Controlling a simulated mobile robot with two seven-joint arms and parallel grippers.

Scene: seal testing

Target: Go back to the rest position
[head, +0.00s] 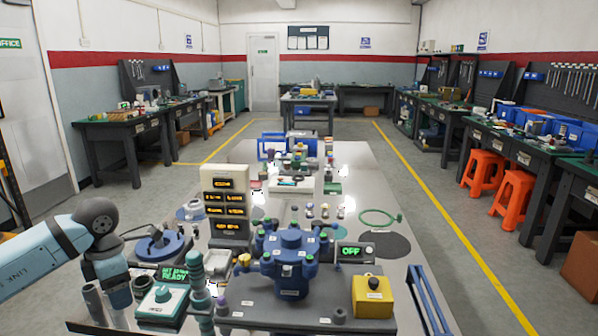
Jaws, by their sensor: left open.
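My left arm comes in from the left edge, and its wrist bends down over the front left of the light grey workbench (352,165). My left gripper (120,303) points down beside a teal device with a lit "READY" display (174,274). It is open, and I see nothing held in it. Its fingertips are small and partly hidden, so I cannot tell whether they touch anything. My right gripper is not in view.
A blue manifold with several ports (291,262) stands on a dark plate at the front middle. A yellow box (372,297) is to its right. A panel of lit displays (226,200) stands behind. A green ring (377,217) lies at the right.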

